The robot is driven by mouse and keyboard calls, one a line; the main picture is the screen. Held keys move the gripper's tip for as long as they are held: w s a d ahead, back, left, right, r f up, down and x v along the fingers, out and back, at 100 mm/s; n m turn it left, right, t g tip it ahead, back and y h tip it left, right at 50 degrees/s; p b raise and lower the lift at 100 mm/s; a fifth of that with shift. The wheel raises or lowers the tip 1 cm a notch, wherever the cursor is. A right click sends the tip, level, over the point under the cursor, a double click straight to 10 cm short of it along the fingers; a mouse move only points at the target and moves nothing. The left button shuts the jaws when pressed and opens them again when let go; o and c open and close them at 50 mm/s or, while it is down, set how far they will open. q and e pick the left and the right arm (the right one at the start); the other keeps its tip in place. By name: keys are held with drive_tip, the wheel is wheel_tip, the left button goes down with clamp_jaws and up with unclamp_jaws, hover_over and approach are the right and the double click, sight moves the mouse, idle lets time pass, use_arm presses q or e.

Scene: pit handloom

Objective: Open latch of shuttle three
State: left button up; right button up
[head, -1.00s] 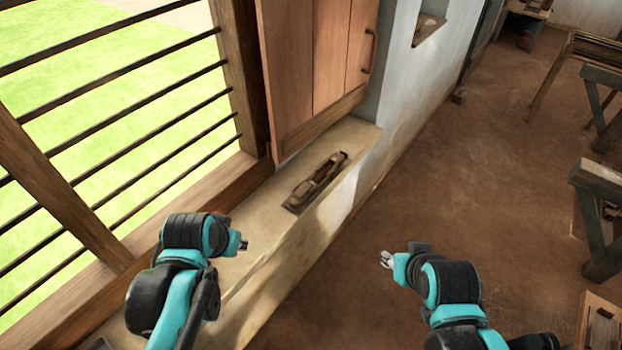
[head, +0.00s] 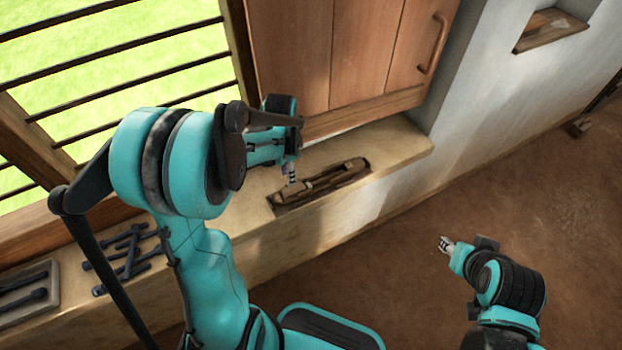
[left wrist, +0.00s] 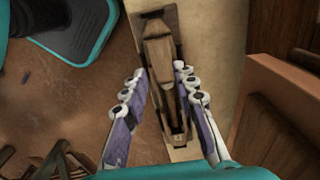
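A brown wooden shuttle (head: 335,179) lies on the pale window sill, on a thin dark base. It also shows in the left wrist view (left wrist: 158,50), with a blunt wooden block at the far part and a narrow slotted frame nearer the camera. I cannot make out for certain which part is its latch. My left gripper (head: 291,178) is over the shuttle's left end. In the left wrist view its fingers (left wrist: 159,70) are spread on either side of the shuttle, with nothing held between them. My right gripper (head: 446,244) hangs over the floor, away from the sill.
A wooden shutter (head: 360,60) with a handle stands just behind the sill (head: 405,148). A barred window is at the left. Dark tools (head: 125,258) and a tray (head: 28,310) lie on the sill at lower left. The brown floor at right is clear.

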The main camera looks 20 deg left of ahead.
sight(290, 190)
use_arm(q)
drive_tip(key=shift+w+f, duration=0.25)
drive_tip(key=shift+f, duration=0.1)
wheel_tip(290, 190, down, 8)
drive_tip(key=b, duration=0.3)
drive_tip(key=shift+s+r+b, duration=0.1)
drive_tip(key=shift+r+b, duration=0.15)
drive_tip(key=shift+b, duration=0.05)
clamp_jaws()
